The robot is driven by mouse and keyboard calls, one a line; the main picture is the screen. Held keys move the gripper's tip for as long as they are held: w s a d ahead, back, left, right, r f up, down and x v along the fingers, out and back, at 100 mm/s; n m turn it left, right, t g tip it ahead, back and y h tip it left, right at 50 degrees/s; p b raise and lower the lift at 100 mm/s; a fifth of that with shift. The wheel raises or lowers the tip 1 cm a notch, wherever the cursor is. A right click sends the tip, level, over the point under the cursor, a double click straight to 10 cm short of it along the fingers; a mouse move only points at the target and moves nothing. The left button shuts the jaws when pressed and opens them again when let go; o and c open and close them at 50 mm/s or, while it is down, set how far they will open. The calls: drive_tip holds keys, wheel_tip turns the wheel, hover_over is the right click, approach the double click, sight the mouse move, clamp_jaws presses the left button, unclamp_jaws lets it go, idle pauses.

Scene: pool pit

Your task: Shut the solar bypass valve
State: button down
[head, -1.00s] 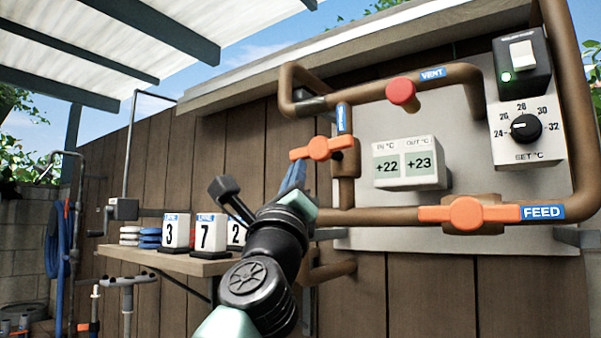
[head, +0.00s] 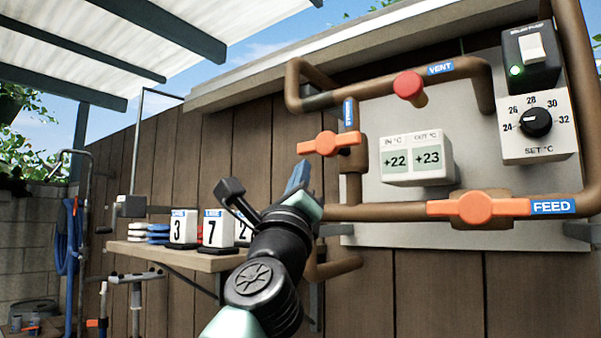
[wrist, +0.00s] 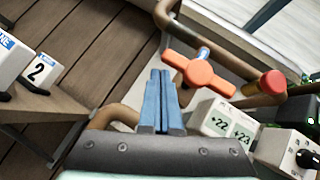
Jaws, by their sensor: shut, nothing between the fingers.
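An orange lever handle (head: 331,143) is on the upright brown pipe at the left of the panel, under a small blue label (head: 348,113) too small to read. The handle lies crosswise to that pipe. In the wrist view the handle (wrist: 200,73) is just right of and beyond the fingertips. My gripper (head: 299,172) has blue fingers, shut together and empty. In the head view its tips are just below the handle's left end. In the wrist view the gripper (wrist: 160,73) appears apart from the handle.
A second orange handle (head: 479,207), labelled FEED, lies along the lower pipe. A red knob (head: 408,85) is by the VENT label. A temperature display (head: 417,158) and a dial box (head: 535,125) are on the panel. A shelf (head: 185,257) with number cards is left.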

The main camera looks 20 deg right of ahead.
drive_tip(key=s+a+f+b, duration=0.4)
drive_tip(key=a+f+b, duration=0.1)
drive_tip(key=f, duration=0.5)
drive_tip(key=shift+s+a+b, duration=0.25)
drive_tip(key=shift+s+b, duration=0.1)
drive_tip(key=shift+b, duration=0.25)
drive_tip(key=s+r+n+t+y, duration=0.2)
drive_tip(key=s+n+t, duration=0.1)
drive_tip(key=s+n, duration=0.8)
drive_tip(key=s+a+f+n+y, duration=0.3)
drive_tip(key=s+a+n+y, duration=0.1)
drive_tip(key=n, duration=0.7)
drive_tip(key=s+a+f+n+t+y, duration=0.1)
drive_tip(key=s+a+f+n+y, duration=0.3)
drive_tip(key=n, duration=0.8)
drive_tip(key=shift+s+a+f+y, duration=0.2)
drive_tip(key=shift+s+a+y, duration=0.3)
drive_tip(key=shift+a+y, duration=0.35)
